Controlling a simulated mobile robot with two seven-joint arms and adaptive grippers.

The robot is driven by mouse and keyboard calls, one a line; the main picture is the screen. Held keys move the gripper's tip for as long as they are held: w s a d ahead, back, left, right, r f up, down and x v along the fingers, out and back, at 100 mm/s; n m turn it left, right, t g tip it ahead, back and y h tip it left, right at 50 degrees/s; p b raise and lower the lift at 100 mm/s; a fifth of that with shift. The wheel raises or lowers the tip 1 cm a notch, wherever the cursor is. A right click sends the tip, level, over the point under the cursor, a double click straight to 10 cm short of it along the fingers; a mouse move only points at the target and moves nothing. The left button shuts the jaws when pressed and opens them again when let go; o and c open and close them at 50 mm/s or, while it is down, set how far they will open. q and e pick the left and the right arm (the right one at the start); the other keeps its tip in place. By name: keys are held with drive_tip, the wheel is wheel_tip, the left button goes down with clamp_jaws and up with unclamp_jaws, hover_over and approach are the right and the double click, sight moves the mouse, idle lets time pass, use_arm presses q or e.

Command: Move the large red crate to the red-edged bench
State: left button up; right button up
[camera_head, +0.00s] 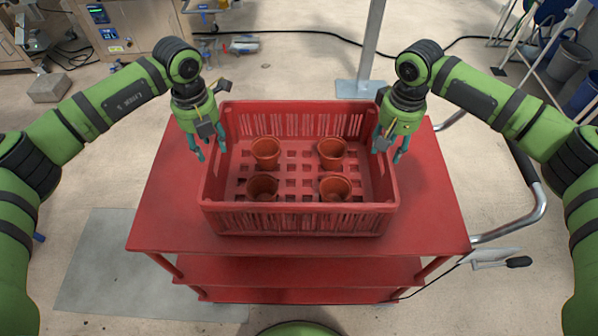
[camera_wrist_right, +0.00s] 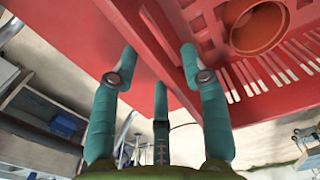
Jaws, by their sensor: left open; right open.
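The large red crate (camera_head: 300,222) stands upright on the top of a red cart (camera_head: 428,205), with slotted walls and a grid floor. It holds several brown pots (camera_head: 332,153). My left gripper (camera_head: 209,151) is open at the crate's left wall, its fingers pointing down around the rim. My right gripper (camera_head: 388,153) is open at the right wall. In the right wrist view, the fingers (camera_wrist_right: 160,55) lie on both sides of the crate's wall, with gaps, and a pot (camera_wrist_right: 259,27) shows inside. I cannot pick out a red-edged bench.
The cart has lower red shelves (camera_head: 300,270) and a grey tubular handle (camera_head: 535,205) on the right. A grey post (camera_head: 372,45) on a base plate stands behind it. Floor is open on the left.

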use_arm(q)
drive_tip(key=shift+w+f, duration=0.15)
drive_tip(key=shift+f, duration=0.55)
use_arm(e)
drive_tip(key=shift+w+f, duration=0.1)
drive_tip(key=shift+f, duration=0.6)
use_arm(q)
clamp_jaws()
use_arm(e)
clamp_jaws()
drive_tip(key=shift+r, duration=0.1)
use_arm(q)
drive_tip(key=shift+r, duration=0.25)
use_arm(e)
drive_tip(key=shift+r, duration=0.2)
